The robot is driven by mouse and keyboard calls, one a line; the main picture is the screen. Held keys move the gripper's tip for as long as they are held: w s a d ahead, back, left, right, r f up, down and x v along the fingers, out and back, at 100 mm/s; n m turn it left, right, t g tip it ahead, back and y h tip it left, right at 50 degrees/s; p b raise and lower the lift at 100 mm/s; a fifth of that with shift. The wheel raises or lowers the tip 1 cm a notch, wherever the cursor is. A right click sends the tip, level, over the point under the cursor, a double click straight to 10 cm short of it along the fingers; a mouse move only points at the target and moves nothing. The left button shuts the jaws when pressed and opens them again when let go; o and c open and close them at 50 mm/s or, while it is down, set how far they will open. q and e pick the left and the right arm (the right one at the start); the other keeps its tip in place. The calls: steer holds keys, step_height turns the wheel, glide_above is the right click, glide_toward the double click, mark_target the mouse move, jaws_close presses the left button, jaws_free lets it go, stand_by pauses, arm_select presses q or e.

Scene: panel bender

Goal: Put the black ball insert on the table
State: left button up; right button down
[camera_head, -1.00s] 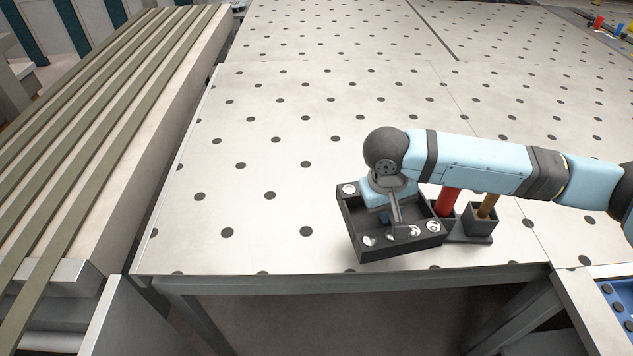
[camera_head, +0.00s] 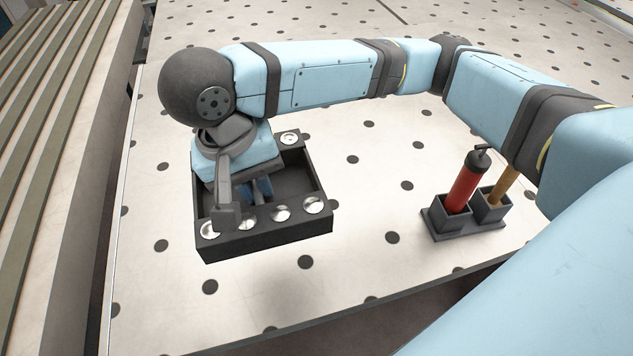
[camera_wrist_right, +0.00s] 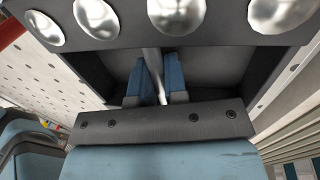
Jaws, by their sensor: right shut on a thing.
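The black ball insert (camera_head: 278,239) is an open black box with several shiny silver ball seats along its rim. In the head view it is over the perforated table (camera_head: 330,272), left of centre. I cannot tell whether it touches the tabletop. My right gripper (camera_head: 262,189) reaches down inside it, partly hidden by its own wrist. In the right wrist view the blue fingers (camera_wrist_right: 161,82) are close around a thin grey bar inside the insert (camera_wrist_right: 215,70). My left gripper is not in view.
A black holder (camera_head: 464,230) with a red cylinder (camera_head: 465,182) and an orange-brown handle (camera_head: 503,187) stands on the table, right of the insert. The table's front edge is near below. Slatted rails (camera_head: 50,120) run along the left. The tabletop between insert and holder is clear.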

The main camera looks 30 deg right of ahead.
mark_target(278, 259)
steer(key=shift+s+d+f, duration=0.1)
steer(key=f, duration=1)
steer(key=f+b, duration=0.1)
steer(key=f, duration=0.8)
steer(key=shift+w+f, duration=0.2)
steer(key=shift+f, duration=0.2)
steer(key=c, duration=1.1)
jaws_free()
steer(key=shift+f, duration=0.15)
steer(key=shift+c, duration=0.2)
